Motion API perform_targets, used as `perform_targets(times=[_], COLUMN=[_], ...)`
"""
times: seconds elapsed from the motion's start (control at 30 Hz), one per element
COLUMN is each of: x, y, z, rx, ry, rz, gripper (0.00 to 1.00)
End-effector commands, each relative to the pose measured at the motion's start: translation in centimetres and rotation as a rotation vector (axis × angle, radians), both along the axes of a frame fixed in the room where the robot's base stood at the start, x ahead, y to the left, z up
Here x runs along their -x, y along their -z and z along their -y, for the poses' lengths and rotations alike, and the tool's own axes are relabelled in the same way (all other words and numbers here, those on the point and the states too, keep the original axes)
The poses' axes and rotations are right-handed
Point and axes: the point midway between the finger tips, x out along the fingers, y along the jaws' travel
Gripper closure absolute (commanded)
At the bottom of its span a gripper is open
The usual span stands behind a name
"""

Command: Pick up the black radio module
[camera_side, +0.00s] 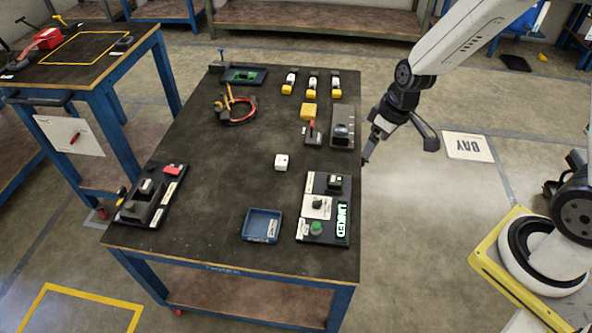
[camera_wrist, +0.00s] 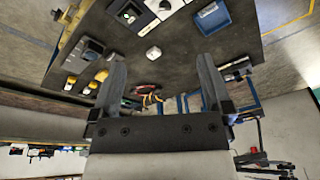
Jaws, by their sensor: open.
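Several small black parts stand on the table, and I cannot tell for sure which is the radio module. One small black block with a white label (camera_side: 334,182) sits at the top of the dark panel (camera_side: 328,231) with the lit "LINKED" sign. My gripper (camera_side: 369,157) hangs beyond the table's right edge, apart from the panel and everything on it. In the wrist view my gripper (camera_wrist: 160,72) shows two spread fingers with nothing between them. The panel also shows at the top of the wrist view, partly cut off.
A white cube (camera_side: 282,162) and a blue tray (camera_side: 262,225) stand left of the panel. A dark rack (camera_side: 152,196) is at the left edge. The table's middle is clear.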

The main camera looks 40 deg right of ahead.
Motion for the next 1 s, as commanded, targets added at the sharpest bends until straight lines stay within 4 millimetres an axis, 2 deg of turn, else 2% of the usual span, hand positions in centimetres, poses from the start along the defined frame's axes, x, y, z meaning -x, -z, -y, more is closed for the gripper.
perform_targets(times=[0.2, 0.5, 0.8, 1.0], x=[-3.8, -8.3, -11.6, -12.9], y=[3.3, 8.8, 15.3, 19.6], z=[1.0, 2.8, 4.9, 6.3], rx=[-0.026, -0.055, -0.068, -0.064], ry=[-0.106, -0.255, -0.394, -0.478], rz=[0.003, 0.038, 0.098, 0.146], gripper=[0.00, 0.00, 0.00, 0.00])
